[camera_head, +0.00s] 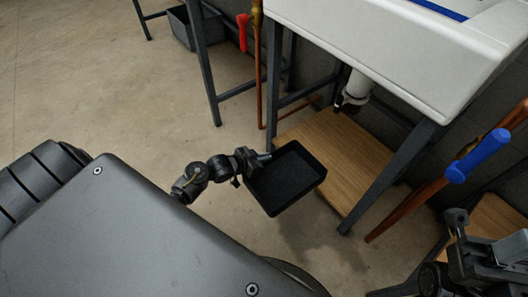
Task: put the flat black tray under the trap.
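The flat black tray (286,181) is held in front of the sink stand, its far edge overlapping the low wooden shelf in the view. My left gripper (262,160) is at the tray's upper left edge and appears shut on it. The white trap (356,88) hangs under the white sink (375,50), beyond the tray and to its upper right. My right gripper (456,222) is at the lower right edge, partly cut off; its fingers are unclear.
The wooden shelf (340,142) lies below the trap between dark metal legs (395,172). Copper pipes carry a red handle (242,32) and a blue handle (478,156). A grey bin (185,28) stands at the back left. Open floor (100,90) lies left.

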